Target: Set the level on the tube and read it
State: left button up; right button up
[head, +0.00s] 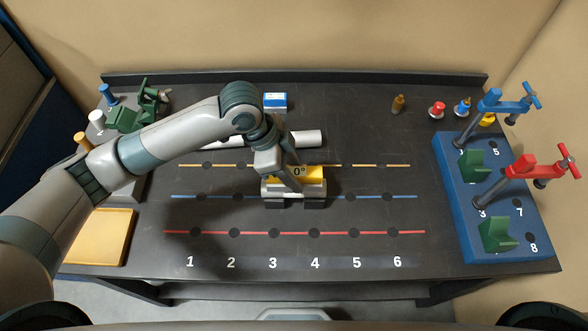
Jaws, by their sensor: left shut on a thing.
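The yellow level (314,174) shows a "0°" readout and is over the middle of the dark table. My left gripper (295,198) is shut on it and hides part of it. The grey tube (308,139) lies crosswise behind the level, partly hidden by my left arm. The level is apart from the tube in the picture; its height above the table is hard to tell. My right gripper is not in view.
Orange, blue and red lines with dark spots cross the table, numbered 1 to 6. A blue block (452,210) at right carries green cradles and red and blue clamps. A blue-white box (275,100) stands behind the tube. A yellow pad (101,237) lies front left.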

pick_arm(q)
jog(key=shift+f, duration=0.45)
dwell(0.4)
jog(key=shift+f, duration=0.2)
jog(key=o, duration=1.2)
jog(key=shift+c, duration=0.2)
jog(key=shift+o, duration=0.4)
jog(key=shift+r, duration=0.1)
